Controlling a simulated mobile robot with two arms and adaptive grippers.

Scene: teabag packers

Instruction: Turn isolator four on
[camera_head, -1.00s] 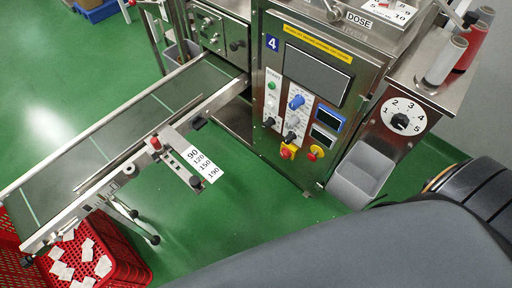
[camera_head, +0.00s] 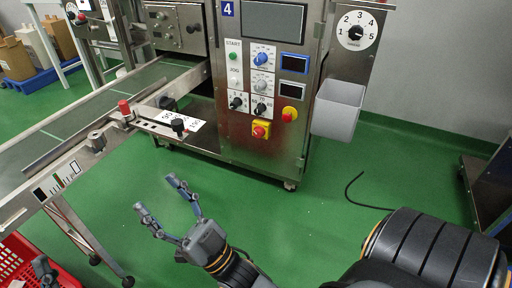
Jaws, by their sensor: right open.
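The machine marked 4 (camera_head: 228,9) stands upper middle, its steel front panel facing me. Low on that panel is a red rotary knob on a yellow square plate, the isolator (camera_head: 261,131). Its setting is too small to read. My right gripper (camera_head: 157,194) is open and empty above the green floor, left of and nearer than the isolator, well apart from it. Its fingers point up and to the left. A dark finger-like piece (camera_head: 43,268) at the lower left looks like part of my left gripper; most of it is out of frame.
A round red and yellow button (camera_head: 289,114) sits right of the isolator, black knobs (camera_head: 236,103) above. A grey bin (camera_head: 339,108) hangs at the panel's right. The conveyor (camera_head: 95,112) runs along the left, above a red crate (camera_head: 14,256). A black cable (camera_head: 352,192) lies on open floor.

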